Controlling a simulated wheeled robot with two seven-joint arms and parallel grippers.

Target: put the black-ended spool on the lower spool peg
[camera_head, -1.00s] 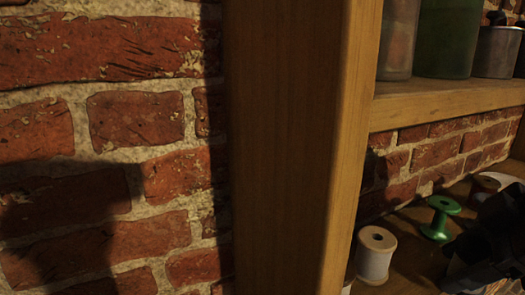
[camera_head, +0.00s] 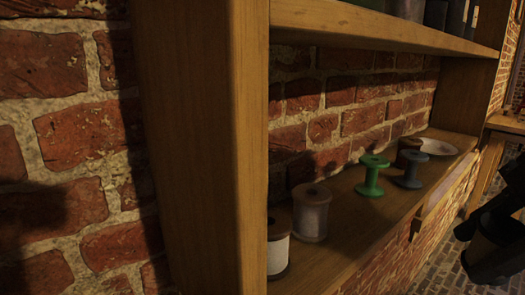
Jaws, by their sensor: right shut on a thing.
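My right gripper (camera_head: 492,232) is a dark shape at the right edge, out in front of the shelf and apart from it. It is shut on a dark-ended spool (camera_head: 482,250), whose dull brownish body and black lower end show dimly; the jaws and the frame edge hide part of it. My left gripper is not in view. I see no spool peg in this view.
A wooden upright (camera_head: 200,150) stands at left. Paved floor (camera_head: 440,265) lies open at right.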

